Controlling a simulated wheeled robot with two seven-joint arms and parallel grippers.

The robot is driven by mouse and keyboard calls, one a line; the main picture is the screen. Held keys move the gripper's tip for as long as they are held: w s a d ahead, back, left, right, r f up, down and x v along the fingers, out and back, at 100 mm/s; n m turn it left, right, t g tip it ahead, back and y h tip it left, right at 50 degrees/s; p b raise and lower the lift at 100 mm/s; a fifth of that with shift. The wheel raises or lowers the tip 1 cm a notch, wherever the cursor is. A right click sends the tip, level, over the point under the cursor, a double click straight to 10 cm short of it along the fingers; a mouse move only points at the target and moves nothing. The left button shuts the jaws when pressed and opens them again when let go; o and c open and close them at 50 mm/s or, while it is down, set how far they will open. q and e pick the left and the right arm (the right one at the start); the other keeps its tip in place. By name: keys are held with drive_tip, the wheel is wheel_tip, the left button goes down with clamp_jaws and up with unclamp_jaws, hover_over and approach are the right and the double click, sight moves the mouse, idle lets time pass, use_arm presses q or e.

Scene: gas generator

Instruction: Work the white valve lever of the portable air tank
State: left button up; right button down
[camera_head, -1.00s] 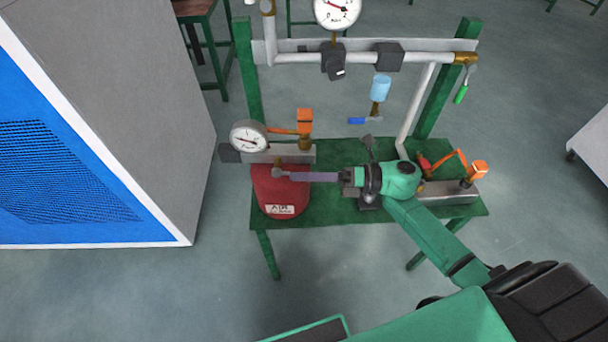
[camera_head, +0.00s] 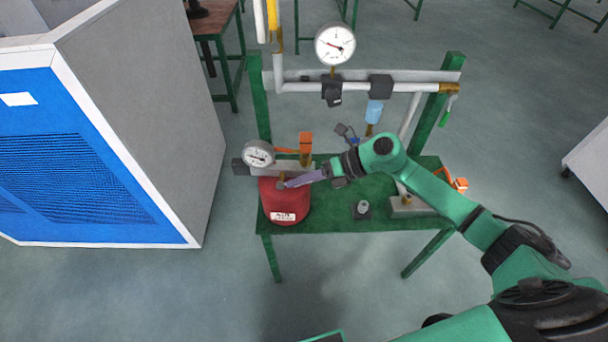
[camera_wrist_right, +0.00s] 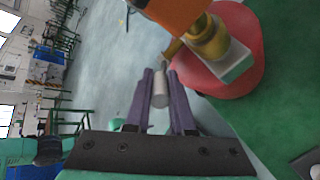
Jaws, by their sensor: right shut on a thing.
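The portable air tank (camera_head: 290,205) is red with a white label and stands at the left front of the green table. It also shows in the right wrist view (camera_wrist_right: 232,78). Its white valve lever (camera_wrist_right: 160,90) is a pale stub between the purple fingers of my right gripper, next to the brass valve (camera_wrist_right: 208,38). My right gripper (camera_head: 288,183) reaches in from the right above the tank and is shut on the lever. The lever is mostly hidden by the fingers in the head view. My left gripper is not in view.
A pressure gauge (camera_head: 258,154) and an orange-handled valve (camera_head: 305,142) sit just behind the tank. The pipe rack with a second gauge (camera_head: 335,45) rises at the back. A small knob fitting (camera_head: 361,210) stands on the green table (camera_head: 335,215). A blue-grey cabinet (camera_head: 150,130) is at left.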

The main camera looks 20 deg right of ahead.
drive_tip(key=r+h+p, duration=0.1)
drive_tip(key=p, duration=0.2)
drive_tip(key=a+r+g+h+p, duration=0.1)
drive_tip(key=h+p, duration=0.1)
drive_tip(key=a+r+h+p, duration=0.1)
drive_tip(key=h+p, duration=0.1)
drive_tip(key=p, duration=0.1)
drive_tip(key=shift+w+g+p, duration=0.3)
drive_tip(key=shift+w+g, duration=0.1)
drive_tip(key=shift+w+a+h+p, duration=0.1)
drive_tip(key=shift+a+h+p, duration=0.2)
drive_tip(key=shift+h, duration=0.3)
drive_tip(key=shift+w+a+g+h, duration=0.15)
drive_tip(key=shift+a+g+h, duration=0.25)
drive_tip(key=shift+h, duration=0.4)
use_arm(q)
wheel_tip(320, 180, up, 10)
drive_tip(key=b, duration=0.1)
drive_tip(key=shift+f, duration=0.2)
use_arm(e)
drive_tip(key=shift+w+a+f+g+h, duration=0.1)
drive_tip(key=shift+a+g+h, duration=0.25)
drive_tip(key=shift+h, duration=0.5)
drive_tip(key=shift+w+a+f+g+h, duration=0.1)
drive_tip(key=shift+a+g+h, duration=0.25)
drive_tip(key=shift+h, duration=0.5)
